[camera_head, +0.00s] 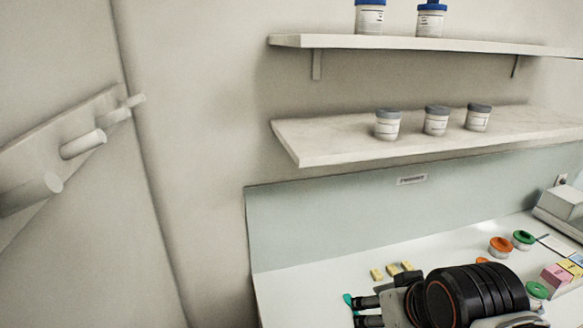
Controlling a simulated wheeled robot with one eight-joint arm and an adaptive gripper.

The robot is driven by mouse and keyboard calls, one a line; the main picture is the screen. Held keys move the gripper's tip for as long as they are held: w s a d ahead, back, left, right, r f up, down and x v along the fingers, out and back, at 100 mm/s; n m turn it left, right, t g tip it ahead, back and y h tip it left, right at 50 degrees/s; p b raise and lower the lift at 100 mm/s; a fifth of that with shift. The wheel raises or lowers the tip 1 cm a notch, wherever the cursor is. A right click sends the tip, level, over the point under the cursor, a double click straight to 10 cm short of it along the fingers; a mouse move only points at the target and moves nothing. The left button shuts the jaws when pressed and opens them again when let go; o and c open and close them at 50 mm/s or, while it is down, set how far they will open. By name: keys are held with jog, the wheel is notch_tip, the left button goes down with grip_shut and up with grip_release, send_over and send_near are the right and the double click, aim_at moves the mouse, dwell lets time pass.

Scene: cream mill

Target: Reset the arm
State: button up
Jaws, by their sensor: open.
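My gripper (352,308) shows at the bottom of the picture, at the end of my black and grey arm, low over the white worktop (285,290). Its two fingers point left, with teal tips apart from each other. Nothing shows between them. My arm hides part of the worktop's front right.
Yellow blocks (392,269) lie just behind my gripper. An orange-lidded jar (501,246), a green-lidded jar (523,239) and coloured boxes (560,273) stand at right. The lower shelf (320,143) holds grey-lidded jars; the upper shelf (330,41) holds blue-lidded jars. Wall pegs (83,143) are at left.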

notch_tip(320, 180, down, 23)
jog(key=b, duration=2.2)
jog(key=shift+f, duration=0.2)
